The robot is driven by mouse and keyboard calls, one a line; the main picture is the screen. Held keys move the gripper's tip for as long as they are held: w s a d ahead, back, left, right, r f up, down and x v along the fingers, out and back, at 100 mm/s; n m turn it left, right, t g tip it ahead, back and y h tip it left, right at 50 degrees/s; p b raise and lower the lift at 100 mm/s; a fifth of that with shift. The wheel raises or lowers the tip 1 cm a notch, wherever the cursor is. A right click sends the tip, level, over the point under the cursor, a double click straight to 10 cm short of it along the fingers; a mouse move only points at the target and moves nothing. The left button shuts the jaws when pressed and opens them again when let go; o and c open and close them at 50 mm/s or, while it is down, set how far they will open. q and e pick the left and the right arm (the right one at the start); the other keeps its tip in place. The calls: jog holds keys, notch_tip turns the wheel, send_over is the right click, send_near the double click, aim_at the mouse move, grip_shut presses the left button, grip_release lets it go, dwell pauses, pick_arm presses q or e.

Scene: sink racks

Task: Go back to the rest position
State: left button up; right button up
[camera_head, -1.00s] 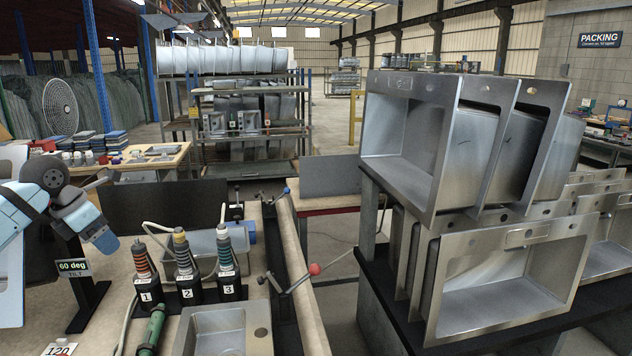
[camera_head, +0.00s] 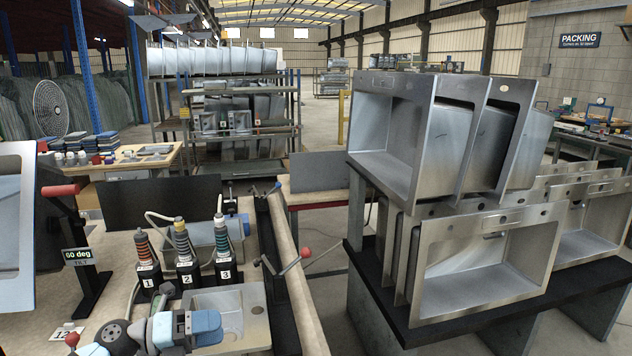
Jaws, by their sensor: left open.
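My left gripper (camera_head: 205,328) shows low in the head view, with light blue and grey parts, over the front of the workbench (camera_head: 105,275). Its jaws are open and nothing shows between them. It lies just in front of a small steel sink (camera_head: 245,303) on the bench and covers part of it. My right gripper is out of view.
Several numbered tools (camera_head: 185,262) stand in holders on the bench. A 60 deg tilt stand (camera_head: 80,257) with a red-handled lever is at the left. Stacked steel sinks (camera_head: 395,140) fill a dark rack at the right. A red-knobbed lever (camera_head: 304,252) sticks out over the aisle.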

pick_arm(q)
jog(key=s+d+f+n+t+y, duration=0.1)
jog(key=s+f+n+t+y, duration=0.2)
jog(key=s+f+n+y, duration=0.85)
jog(key=s+f+n+t+y, duration=0.2)
jog(key=s+f+n, duration=1.25)
jog(key=n, duration=0.95)
notch_tip(320, 180, up, 12)
jog(key=p, duration=1.5)
jog(key=shift+w+a+m+t, duration=0.15)
jog(key=shift+a+m+t, duration=0.2)
jog(key=shift+a, duration=0.1)
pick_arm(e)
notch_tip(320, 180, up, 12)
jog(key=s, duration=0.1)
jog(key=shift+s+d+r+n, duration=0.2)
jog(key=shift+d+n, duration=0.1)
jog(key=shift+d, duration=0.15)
pick_arm(q)
jog(key=shift+r, duration=0.1)
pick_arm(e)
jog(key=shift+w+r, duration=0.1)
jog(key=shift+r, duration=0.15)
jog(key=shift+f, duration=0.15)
